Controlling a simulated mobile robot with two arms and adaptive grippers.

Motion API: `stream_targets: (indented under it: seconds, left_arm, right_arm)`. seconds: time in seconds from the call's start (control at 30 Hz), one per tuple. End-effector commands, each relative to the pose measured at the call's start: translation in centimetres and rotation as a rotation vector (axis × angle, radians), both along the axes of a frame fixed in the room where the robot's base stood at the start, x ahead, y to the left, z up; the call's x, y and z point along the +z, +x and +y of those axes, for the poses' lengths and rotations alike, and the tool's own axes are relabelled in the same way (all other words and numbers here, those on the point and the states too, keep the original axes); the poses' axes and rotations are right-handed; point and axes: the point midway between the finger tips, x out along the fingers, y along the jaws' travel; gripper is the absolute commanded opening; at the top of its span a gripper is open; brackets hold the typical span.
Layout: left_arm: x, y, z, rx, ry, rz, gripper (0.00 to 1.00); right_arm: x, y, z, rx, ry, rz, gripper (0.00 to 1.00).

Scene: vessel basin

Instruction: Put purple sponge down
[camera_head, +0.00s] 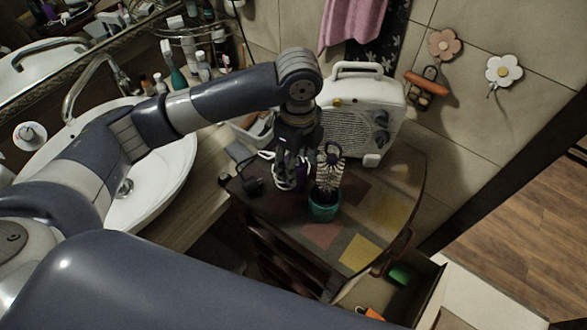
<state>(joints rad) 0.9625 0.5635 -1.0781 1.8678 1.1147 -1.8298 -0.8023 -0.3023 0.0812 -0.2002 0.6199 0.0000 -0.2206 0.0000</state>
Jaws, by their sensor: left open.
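My left gripper (291,184) points down over the small wooden table (405,180), just left of a teal pot (323,210) with a plant-like or brush-like top. It is open. A little dark purple shows between and behind its fingers, but I cannot tell the purple sponge there for certain; the fingers and wrist hide most of that spot. My right gripper is not in the picture.
A white radio-like heater (362,115) stands at the table's back. The sink basin (150,190) is at left, with bottles behind it. An open drawer (432,300) at lower right holds a green item (399,275). The table's front right is clear.

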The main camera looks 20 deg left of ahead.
Motion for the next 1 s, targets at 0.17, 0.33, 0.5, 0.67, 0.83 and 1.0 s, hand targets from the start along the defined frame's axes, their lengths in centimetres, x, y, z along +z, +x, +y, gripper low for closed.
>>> stream_targets:
  seconds: [0.17, 0.33, 0.5, 0.67, 0.83, 1.0]
  left_arm:
    - [-1.3, -0.1, 0.5, 0.001, 0.002, 0.003, 0.53]
    - [-3.9, -0.1, 1.0, 0.0, 0.001, 0.002, 0.53]
    - [-5.4, 0.0, 1.0, -0.001, 0.001, -0.001, 0.53]
    - [-5.5, 0.0, 1.0, -0.001, 0.0, -0.002, 0.53]
    - [-5.5, 0.0, 1.0, -0.001, 0.0, -0.002, 0.26]
    - [-5.5, 0.0, 1.0, -0.001, 0.0, -0.002, 0.13]
  right_arm:
    - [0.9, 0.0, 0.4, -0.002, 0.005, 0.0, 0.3]
    - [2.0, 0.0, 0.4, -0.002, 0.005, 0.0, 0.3]
    - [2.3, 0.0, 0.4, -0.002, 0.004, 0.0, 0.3]
    - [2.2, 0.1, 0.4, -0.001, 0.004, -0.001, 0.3]
    - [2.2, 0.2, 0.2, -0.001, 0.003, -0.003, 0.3]
    - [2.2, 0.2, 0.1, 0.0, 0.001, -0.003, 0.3]
